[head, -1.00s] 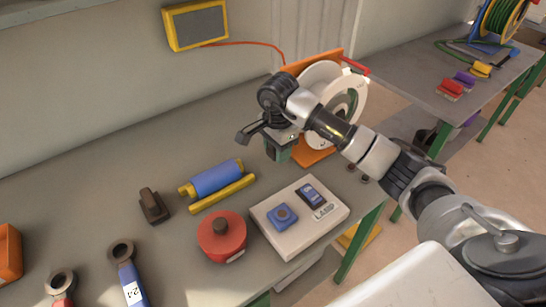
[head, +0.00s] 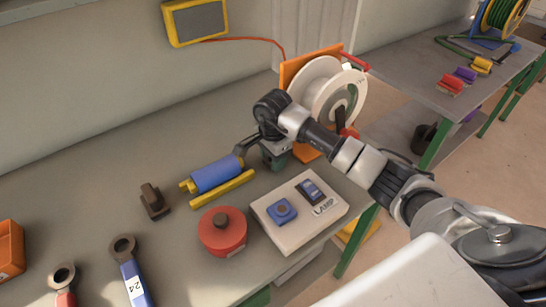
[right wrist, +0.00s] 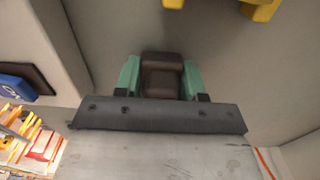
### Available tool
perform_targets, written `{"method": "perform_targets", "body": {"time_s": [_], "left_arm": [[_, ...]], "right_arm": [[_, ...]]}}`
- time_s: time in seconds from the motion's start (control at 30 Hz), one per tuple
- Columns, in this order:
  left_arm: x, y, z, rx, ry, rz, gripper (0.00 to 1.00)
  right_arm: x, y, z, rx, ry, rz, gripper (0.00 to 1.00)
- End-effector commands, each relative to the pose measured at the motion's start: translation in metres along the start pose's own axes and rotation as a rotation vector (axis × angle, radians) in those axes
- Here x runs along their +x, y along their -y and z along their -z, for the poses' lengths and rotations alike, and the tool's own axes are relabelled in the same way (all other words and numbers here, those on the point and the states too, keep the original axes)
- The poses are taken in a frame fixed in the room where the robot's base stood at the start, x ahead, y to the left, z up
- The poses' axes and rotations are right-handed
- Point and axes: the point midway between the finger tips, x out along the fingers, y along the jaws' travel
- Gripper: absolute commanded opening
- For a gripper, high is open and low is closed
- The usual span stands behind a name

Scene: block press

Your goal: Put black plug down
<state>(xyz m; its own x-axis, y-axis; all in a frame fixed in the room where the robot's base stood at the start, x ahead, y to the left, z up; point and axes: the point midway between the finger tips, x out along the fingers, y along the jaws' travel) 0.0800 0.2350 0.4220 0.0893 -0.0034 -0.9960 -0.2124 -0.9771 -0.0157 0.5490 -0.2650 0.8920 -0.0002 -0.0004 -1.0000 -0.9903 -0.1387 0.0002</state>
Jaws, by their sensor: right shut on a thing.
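My right gripper (head: 276,160) is low over the bench, behind the lamp switch box and right of the blue roller. In the right wrist view its green fingers (right wrist: 161,78) are shut on the black plug (right wrist: 162,72), a dark block between them. In the head view the plug is hidden by the gripper and wrist. I cannot tell whether the plug touches the bench. My left gripper is not in view.
Near the gripper are a blue roller (head: 216,174) with yellow parts, a white lamp box (head: 296,228), a red round pot (head: 222,232) and a white reel (head: 325,85). A dark brown block (head: 154,201) stands farther left. Bare bench (head: 100,185) lies at left.

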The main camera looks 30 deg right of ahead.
Motion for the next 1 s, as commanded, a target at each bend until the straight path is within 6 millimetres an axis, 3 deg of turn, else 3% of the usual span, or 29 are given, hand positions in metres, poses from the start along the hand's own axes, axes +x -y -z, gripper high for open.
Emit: {"method": "perform_targets", "body": {"time_s": [0.17,0.2,0.37,0.67,0.8,0.87,1.0], "left_arm": [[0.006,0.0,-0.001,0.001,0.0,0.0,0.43],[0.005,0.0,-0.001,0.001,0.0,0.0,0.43],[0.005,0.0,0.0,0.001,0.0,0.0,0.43],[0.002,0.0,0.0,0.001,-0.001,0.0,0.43],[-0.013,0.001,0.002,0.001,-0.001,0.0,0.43],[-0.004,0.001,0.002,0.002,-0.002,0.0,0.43],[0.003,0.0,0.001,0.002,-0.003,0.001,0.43]], "right_arm": [[0.006,0.0,0.0,0.0,0.0,0.0,0.02],[0.005,0.0,0.0,0.0,0.001,0.0,0.43],[0.005,0.0,0.0,0.0,0.001,0.0,0.65],[0.002,0.0,0.0,0.0,0.001,0.0,0.65],[-0.014,0.0,-0.001,-0.001,0.003,0.001,0.65],[-0.019,0.001,0.001,-0.001,-0.002,0.006,0.65],[-0.051,0.001,0.001,-0.001,-0.003,0.007,0.65]]}}
